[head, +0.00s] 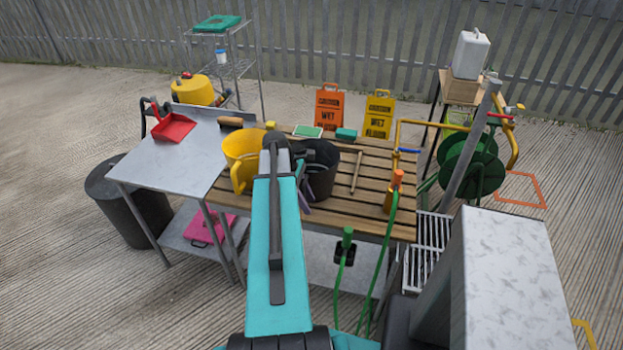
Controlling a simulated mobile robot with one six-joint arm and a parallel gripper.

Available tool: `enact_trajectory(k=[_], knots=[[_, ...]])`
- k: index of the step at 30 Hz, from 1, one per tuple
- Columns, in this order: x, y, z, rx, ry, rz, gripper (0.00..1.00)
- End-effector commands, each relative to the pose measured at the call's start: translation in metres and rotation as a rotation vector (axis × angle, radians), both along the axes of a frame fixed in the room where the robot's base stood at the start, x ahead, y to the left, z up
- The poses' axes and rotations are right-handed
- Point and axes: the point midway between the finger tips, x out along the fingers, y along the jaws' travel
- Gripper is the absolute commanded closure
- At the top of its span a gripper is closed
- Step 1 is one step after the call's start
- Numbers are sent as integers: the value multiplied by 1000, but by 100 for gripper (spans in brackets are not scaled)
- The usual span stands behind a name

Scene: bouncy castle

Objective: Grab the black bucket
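The black bucket (324,177) stands on the slatted wooden table, just right of the yellow bucket (242,157). My teal arm reaches up the middle of the view and covers part of the bucket's left side. Dark parts of my gripper (305,157) show at the bucket's left rim, mostly behind the arm. Its fingers are too small and hidden to tell whether they are open or shut, or whether they touch the bucket.
A large dark bin (135,212) stands on the floor. A hose reel (470,165) stands right.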

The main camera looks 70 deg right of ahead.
Motion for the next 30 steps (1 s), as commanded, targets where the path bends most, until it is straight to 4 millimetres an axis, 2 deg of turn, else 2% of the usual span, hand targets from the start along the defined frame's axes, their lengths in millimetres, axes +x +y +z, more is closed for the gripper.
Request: enact_trajectory(k=[13,18,20,30], knots=[[0,0,0,0,0,0,63],[0,0,0,0,0,0,91],[0,0,0,0,0,0,100],[1,0,0,0,0,1,100]])
